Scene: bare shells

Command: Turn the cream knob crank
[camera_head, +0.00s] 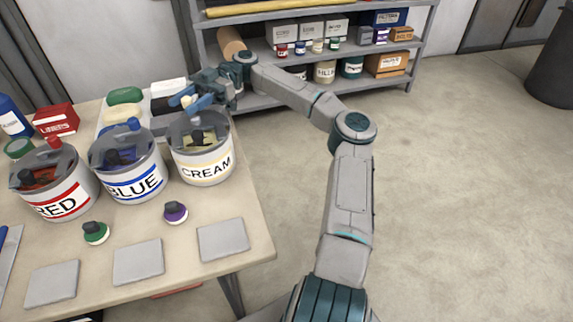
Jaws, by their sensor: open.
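The cream can (206,165) is a grey pot with a CREAM label, at the right end of a row of three on the table. Its lid is partly open, and a dark stirrer shows inside. A small cream knob (187,101) stands above its back left rim. My gripper (190,97) reaches in from the right above the back of this can. Its blue fingers are open and close around or beside the knob. I cannot tell whether they touch it. The gripper hides part of the crank.
The blue can (130,176) with a blue knob and the red can (58,192) with a red knob stand to the left. A white tray (108,128) holds items behind them. Grey pads (223,240) and two small knobs lie in front. Shelves (300,62) stand behind.

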